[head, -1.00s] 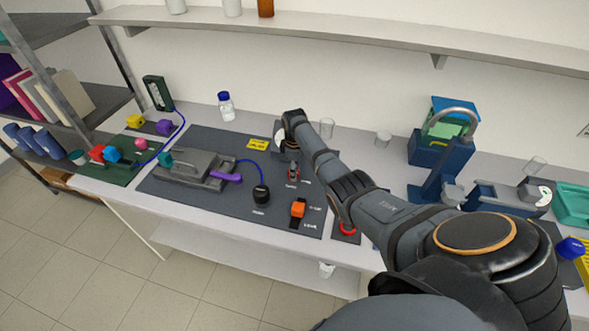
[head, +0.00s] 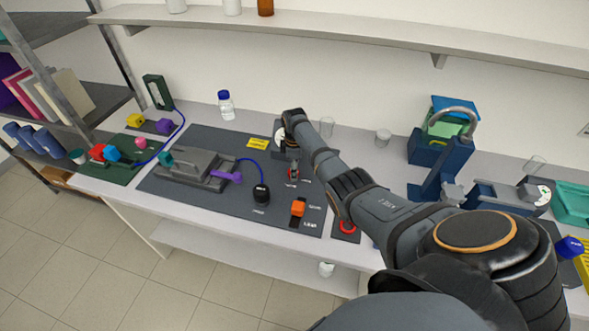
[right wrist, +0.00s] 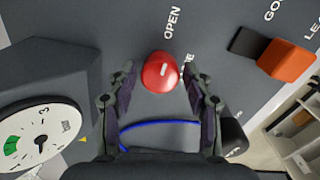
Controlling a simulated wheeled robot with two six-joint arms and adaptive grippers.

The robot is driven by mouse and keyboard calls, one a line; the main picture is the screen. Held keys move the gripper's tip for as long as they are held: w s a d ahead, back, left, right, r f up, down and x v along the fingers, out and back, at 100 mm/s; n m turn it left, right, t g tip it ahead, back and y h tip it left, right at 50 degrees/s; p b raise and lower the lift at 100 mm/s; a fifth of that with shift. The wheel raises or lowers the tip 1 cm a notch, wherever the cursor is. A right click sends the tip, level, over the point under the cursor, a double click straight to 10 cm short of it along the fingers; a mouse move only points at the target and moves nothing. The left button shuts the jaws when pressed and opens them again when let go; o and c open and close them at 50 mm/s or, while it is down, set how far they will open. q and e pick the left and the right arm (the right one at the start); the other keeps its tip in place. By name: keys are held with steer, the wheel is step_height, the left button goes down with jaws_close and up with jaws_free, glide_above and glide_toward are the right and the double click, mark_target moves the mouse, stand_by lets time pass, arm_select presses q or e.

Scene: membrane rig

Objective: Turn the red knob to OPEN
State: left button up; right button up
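The red knob (right wrist: 160,72) shows in the right wrist view as a round red cap with a short white mark. The label OPEN (right wrist: 172,22) is printed on the dark mat beyond it. My right gripper (right wrist: 160,80) is open, with one finger on each side of the knob; a gap shows on both sides. In the head view my right gripper (head: 293,166) points down at the mat and mostly covers the knob. My left gripper is not in view.
A dial gauge (right wrist: 40,140) stands close to the left of the knob. An orange block-like handle (right wrist: 286,60) is to its right. A blue tube (head: 254,166) runs to a black cap (head: 261,193). A grey plate device with a purple lever (head: 227,177) lies left on the mat.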

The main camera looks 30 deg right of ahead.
steer(key=shift+o, duration=0.6)
steer(key=shift+r, duration=0.25)
step_height(320, 180, up, 12)
steer(key=shift+f, duration=0.25)
steer(key=shift+f, duration=0.1)
